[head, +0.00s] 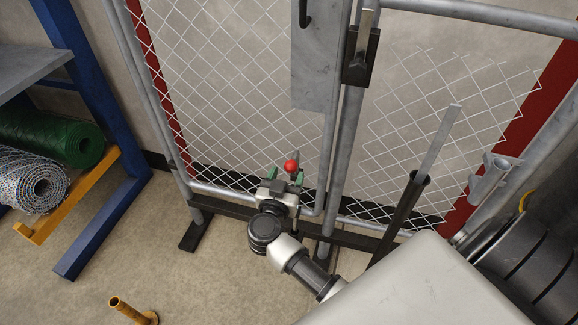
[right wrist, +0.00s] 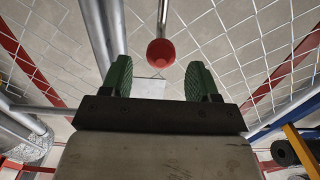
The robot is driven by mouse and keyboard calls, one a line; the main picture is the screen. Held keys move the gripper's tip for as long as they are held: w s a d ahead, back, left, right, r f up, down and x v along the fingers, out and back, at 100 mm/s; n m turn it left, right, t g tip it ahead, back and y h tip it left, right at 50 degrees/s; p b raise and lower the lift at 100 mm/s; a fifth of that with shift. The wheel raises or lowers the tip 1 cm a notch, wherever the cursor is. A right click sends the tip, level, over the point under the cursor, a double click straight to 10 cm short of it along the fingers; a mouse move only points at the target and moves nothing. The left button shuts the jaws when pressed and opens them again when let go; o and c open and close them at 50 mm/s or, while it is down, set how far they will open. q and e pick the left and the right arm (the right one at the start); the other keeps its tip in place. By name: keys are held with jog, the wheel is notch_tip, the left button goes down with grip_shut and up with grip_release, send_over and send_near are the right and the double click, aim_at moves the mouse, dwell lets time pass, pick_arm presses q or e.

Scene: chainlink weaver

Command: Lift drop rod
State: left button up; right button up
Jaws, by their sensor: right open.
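A red ball knob (head: 291,166) shows low on the chain-link gate, just left of the grey upright post. In the right wrist view the red knob (right wrist: 161,52) sits on the end of a thin metal rod (right wrist: 162,14), which I take for the drop rod. My right gripper (head: 284,180) is at the knob, low in front of the mesh. Its green-padded fingers (right wrist: 160,78) are apart, one on each side of the knob's line, and the knob appears just beyond their tips. Contact is not visible. The rod's lower part is hidden. My left gripper is not in view.
Gate frame tubes and a grey plate (head: 314,60) stand close around. A dark latch block (head: 360,62) is above right. A flat bar (head: 440,140) leans to the right. A blue rack (head: 92,232) with rolls is left.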

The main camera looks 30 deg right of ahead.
aim_at(289, 171)
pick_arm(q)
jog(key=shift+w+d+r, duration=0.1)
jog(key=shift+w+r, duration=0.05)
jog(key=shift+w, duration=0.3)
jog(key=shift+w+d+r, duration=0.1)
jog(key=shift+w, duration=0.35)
pick_arm(e)
jog(key=shift+x, duration=2.1)
jog(key=shift+c, duration=0.3)
grip_shut()
notch_tip(289, 171, up, 5)
jog(key=p, duration=0.6)
notch_tip(289, 171, up, 3)
jog(key=p, duration=0.5)
jog(key=shift+r, duration=0.15)
pick_arm(q)
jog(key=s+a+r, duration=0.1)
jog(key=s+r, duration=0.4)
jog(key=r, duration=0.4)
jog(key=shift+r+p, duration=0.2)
jog(key=shift+p, duration=0.1)
pick_arm(e)
jog(key=shift+w+r, duration=0.1)
jog(key=shift+r, duration=0.05)
jog(key=shift+o, duration=0.3)
grip_release()
jog(key=shift+a, duration=0.1)
